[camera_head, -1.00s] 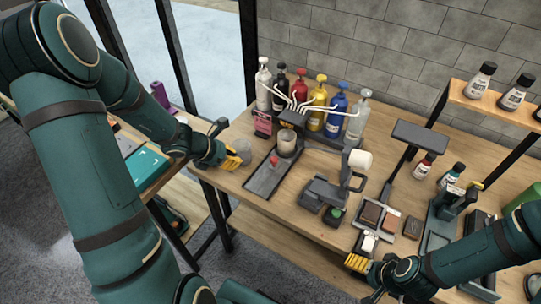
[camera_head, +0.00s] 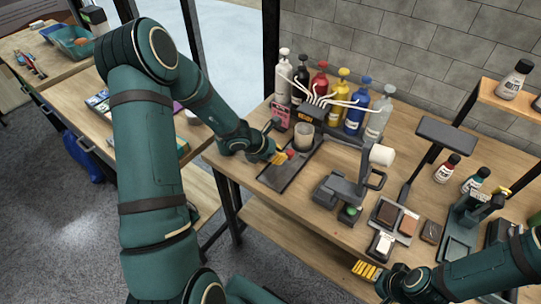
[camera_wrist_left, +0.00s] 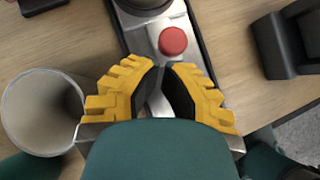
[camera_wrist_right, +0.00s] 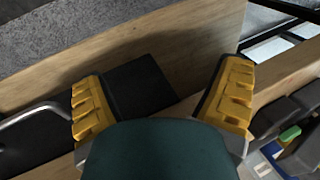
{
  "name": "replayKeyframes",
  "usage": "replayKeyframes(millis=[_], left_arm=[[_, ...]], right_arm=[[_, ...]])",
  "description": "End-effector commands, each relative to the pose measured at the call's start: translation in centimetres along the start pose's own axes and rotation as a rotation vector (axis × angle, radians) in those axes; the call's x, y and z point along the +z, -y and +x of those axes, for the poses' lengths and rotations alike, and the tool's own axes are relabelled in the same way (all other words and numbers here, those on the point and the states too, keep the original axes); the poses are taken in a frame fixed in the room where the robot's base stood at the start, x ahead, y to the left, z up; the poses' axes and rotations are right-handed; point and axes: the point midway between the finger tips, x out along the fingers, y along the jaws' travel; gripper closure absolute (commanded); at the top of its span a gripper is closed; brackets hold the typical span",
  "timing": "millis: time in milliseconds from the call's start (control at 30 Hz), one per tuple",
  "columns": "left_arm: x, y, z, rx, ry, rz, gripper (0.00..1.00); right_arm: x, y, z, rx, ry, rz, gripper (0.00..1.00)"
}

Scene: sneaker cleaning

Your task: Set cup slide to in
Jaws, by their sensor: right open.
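The dark cup slide (camera_head: 284,177) lies on the table below the row of pump bottles. A grey cup (camera_head: 303,137) stands at its far end. Its red knob (camera_head: 291,153) shows beside my left gripper (camera_head: 284,156). In the left wrist view the red knob (camera_wrist_left: 173,41) is just ahead of my left gripper (camera_wrist_left: 163,68). An open cup (camera_wrist_left: 43,108) stands left of the fingers there. My right gripper (camera_head: 366,270) is open and empty by the table's front edge.
Pump bottles with white tubes (camera_head: 335,105) stand behind the slide. A dark device with a white roll (camera_head: 381,155) stands to its right. Small blocks (camera_head: 397,217) lie in a tray nearer the right arm.

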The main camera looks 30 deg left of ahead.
Motion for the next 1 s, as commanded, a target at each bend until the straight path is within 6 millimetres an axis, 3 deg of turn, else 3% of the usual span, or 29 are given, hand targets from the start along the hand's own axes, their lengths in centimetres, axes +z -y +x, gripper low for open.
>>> replayKeyframes(millis=[367, 700, 1000], left_arm=[[0.2, 0.0, 0.2, -0.001, 0.000, 0.000, 1.00], [2.9, -1.7, 2.2, -0.002, -0.001, 0.001, 1.00], [3.1, -2.0, 2.8, -0.001, -0.001, -0.001, 1.00]], right_arm=[[-0.1, 0.0, 0.0, 0.000, -0.001, 0.000, 0.09], [-1.0, 0.9, -2.3, 0.002, -0.021, 0.006, 0.09], [-1.1, 0.9, -2.4, 0.002, -0.024, 0.007, 0.09]])
